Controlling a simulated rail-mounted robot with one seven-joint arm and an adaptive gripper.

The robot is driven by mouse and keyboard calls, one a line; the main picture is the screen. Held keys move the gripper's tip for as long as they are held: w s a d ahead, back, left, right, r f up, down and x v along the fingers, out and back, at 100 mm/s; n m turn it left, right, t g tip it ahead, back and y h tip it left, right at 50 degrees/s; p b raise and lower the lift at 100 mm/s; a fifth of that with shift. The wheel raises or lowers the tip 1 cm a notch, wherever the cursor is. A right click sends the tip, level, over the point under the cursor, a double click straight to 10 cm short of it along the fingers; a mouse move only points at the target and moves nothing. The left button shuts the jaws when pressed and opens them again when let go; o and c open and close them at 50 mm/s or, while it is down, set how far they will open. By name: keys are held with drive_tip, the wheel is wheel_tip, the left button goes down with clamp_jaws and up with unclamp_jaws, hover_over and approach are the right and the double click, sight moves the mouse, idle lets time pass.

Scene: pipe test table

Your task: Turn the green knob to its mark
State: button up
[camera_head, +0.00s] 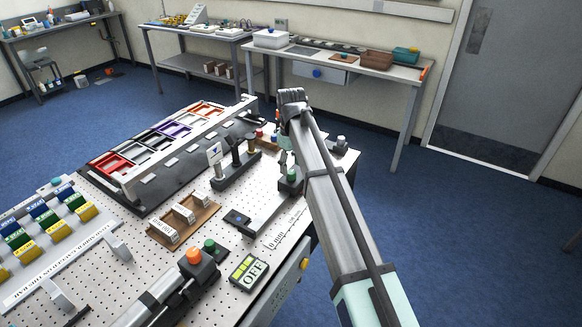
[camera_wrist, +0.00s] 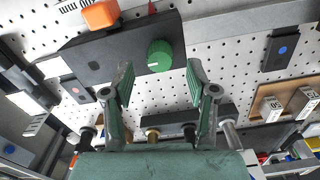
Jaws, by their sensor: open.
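The round green knob (camera_wrist: 160,56) stands on a dark box (camera_wrist: 115,48) in the wrist view. In the head view what appears to be the same green knob (camera_head: 292,173) sits just left of my arm. My gripper (camera_wrist: 160,74) is open and empty, with one fingertip on each side of the knob in the picture. I cannot tell how far above the knob the fingertips are.
An orange block (camera_wrist: 100,14) is near the knob's box. A rack of pegs (camera_wrist: 165,125), a blue-buttoned box (camera_wrist: 282,50) and a brown tray (camera_head: 160,235) with white blocks stand nearby.

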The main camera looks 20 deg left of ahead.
sight(291, 176)
drive_tip(key=shift+f, duration=1.25)
drive_tip(key=shift+c, duration=0.4)
clamp_jaws()
drive_tip(key=shift+m, duration=0.3)
drive_tip(key=m, duration=0.8)
drive_tip(key=shift+m+p, duration=0.3)
drive_tip(key=m, duration=0.4)
drive_tip(key=shift+m, duration=2.4)
